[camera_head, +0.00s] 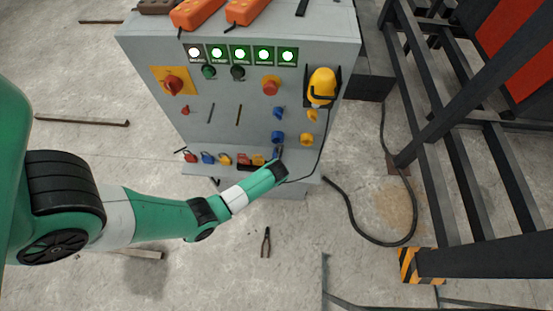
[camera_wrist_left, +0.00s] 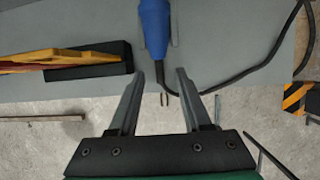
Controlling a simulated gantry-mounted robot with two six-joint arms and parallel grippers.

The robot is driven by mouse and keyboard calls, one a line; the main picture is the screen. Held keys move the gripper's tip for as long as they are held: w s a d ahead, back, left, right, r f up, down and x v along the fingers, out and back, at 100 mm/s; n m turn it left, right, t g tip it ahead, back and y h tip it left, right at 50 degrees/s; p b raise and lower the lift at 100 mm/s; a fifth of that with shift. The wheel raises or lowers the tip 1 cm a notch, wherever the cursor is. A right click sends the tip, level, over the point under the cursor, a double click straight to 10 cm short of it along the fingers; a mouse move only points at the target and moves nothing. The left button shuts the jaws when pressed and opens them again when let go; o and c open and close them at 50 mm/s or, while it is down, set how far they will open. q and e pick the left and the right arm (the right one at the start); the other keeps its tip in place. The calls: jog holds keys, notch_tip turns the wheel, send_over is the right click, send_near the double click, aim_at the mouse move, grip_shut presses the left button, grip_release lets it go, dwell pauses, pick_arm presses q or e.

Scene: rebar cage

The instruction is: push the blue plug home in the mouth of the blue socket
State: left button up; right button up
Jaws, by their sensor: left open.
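In the wrist view, a blue plug (camera_wrist_left: 155,25) sits at the top, its narrow dark tail end toward me and a black cable running off to the right. My left gripper (camera_wrist_left: 160,78) is open and empty. Its fingertips stand either side of the plug's line, just short of the tail. In the head view, this gripper (camera_head: 279,156) is at the cabinet's lower right, right below a round blue socket (camera_head: 278,137). The plug is mostly hidden there by the gripper. I cannot tell how deep the plug sits in the socket. My right gripper is not in view.
The grey cabinet (camera_head: 222,105) carries knobs, lit buttons and another blue fitting (camera_head: 279,113). A yellow lamp-like part (camera_head: 321,85) is at its right. Pliers (camera_head: 266,242) lie on the floor. A dark steel frame (camera_head: 430,150) stands right.

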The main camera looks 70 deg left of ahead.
pick_arm(q)
grip_shut()
jog(key=shift+r, duration=0.15)
jog(key=shift+r, duration=0.15)
notch_tip(320, 180, up, 3)
jog(key=shift+r+p, duration=0.1)
jog(key=shift+p, duration=1)
jog(key=s+d+p, duration=0.1)
jog(key=s+d, duration=0.2)
jog(key=d, duration=0.5)
jog(key=s+d+p, duration=0.1)
jog(key=s+d, duration=0.1)
jog(key=d, duration=0.7)
jog(key=shift+s, duration=0.4)
